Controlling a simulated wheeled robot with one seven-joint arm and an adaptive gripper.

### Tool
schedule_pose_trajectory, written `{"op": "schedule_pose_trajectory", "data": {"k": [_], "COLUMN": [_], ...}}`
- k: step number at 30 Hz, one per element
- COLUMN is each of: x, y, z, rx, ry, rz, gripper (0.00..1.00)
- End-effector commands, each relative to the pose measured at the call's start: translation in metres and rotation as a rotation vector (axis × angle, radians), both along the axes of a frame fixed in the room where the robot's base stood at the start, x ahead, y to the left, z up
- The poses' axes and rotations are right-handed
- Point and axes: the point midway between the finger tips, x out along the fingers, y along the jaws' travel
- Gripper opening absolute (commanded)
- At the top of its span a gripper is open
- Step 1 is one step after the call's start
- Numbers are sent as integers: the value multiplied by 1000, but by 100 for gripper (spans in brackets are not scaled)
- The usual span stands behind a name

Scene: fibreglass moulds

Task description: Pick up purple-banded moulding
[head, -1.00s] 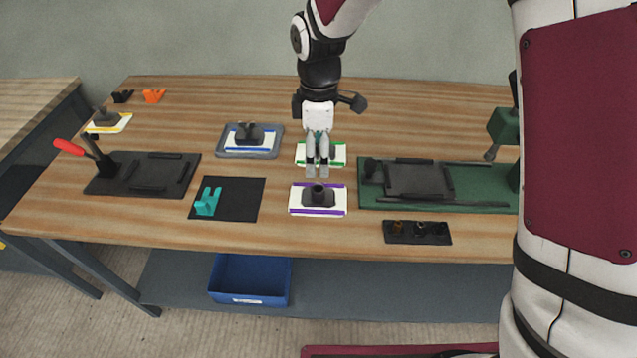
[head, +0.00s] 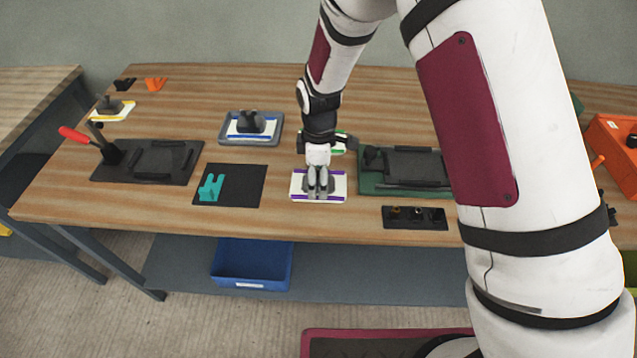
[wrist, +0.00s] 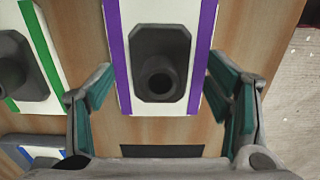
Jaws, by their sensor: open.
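The purple-banded moulding (head: 332,186) is a white plate with purple stripes along two edges and a dark grey raised block with a round hollow stub. It lies flat on the wooden table near the front edge. My gripper (head: 320,196) is over it and hides much of its block in the head view. In the wrist view the moulding (wrist: 120,60) fills the top middle, and my gripper (wrist: 160,98) has its teal-padded fingers wide apart, one on either side of the stub end. The gripper is open and empty. I cannot tell whether the fingers touch the plate.
A green-banded moulding (wrist: 35,75) lies close by, behind my arm. A blue-banded one sits on a grey tray (head: 226,138). A black mat (head: 245,187) with a teal piece, a green fixture board (head: 370,183) and a dark strip (head: 415,224) surround the spot.

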Motion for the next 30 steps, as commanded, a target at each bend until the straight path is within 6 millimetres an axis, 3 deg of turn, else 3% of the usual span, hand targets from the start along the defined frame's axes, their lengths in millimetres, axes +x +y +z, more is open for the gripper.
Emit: {"op": "schedule_pose_trajectory", "data": {"k": [8, 17, 30], "x": [0, 0, 1], "y": [0, 0, 0], "z": [-4, -4, 2], "rx": [0, 0, 1], "ry": [-1, 0, -2], "rz": [0, 0, -1], "gripper": [72, 11, 10]}}
